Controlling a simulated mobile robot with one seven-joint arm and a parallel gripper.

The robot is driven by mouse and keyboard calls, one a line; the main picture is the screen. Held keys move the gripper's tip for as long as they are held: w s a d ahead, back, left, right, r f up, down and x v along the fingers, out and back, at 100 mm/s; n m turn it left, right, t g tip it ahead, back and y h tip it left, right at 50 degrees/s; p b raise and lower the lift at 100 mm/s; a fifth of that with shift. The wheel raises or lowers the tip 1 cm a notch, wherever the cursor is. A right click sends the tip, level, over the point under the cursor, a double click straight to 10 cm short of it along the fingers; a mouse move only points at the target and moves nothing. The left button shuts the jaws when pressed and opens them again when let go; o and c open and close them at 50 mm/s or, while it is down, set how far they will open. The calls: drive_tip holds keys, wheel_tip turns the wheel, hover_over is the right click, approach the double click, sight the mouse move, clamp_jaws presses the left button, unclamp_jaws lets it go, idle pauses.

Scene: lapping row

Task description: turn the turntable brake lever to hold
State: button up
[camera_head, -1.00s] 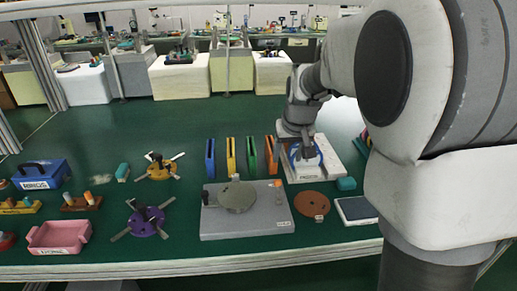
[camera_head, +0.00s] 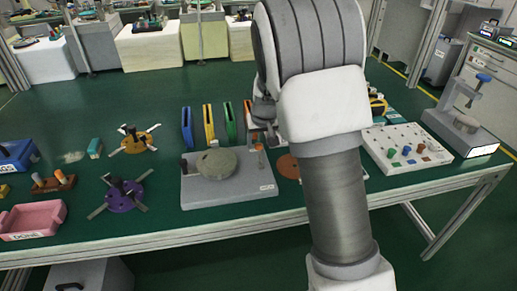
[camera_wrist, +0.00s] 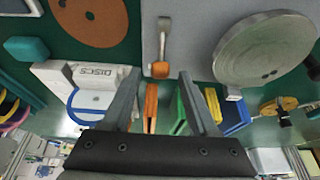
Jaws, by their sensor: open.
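The turntable is a grey round plate (camera_head: 216,163) on a grey base (camera_head: 230,195). Its brake lever (camera_head: 260,155) is at the right of the base in the head view, close to my arm. In the wrist view the lever (camera_wrist: 163,35) is a thin grey bar with an orange end (camera_wrist: 161,70), beside the turntable plate (camera_wrist: 265,48). My gripper (camera_wrist: 158,75) is open and empty. Its fingertips appear on either side of the orange end. I cannot tell whether they touch it. My arm hides part of the bench in the head view.
Blue, yellow, green and orange upright holders (camera_head: 209,122) stand behind the turntable. A white DISCS tray (camera_wrist: 85,85) and a brown disc (camera_wrist: 98,20) lie beside it. Purple (camera_head: 124,195) and yellow (camera_head: 134,140) spoked fixtures are at left. A white panel (camera_head: 408,148) is at right.

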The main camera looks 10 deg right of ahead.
sight(259, 144)
drive_tip(key=shift+x, duration=1.7)
clamp_jaws()
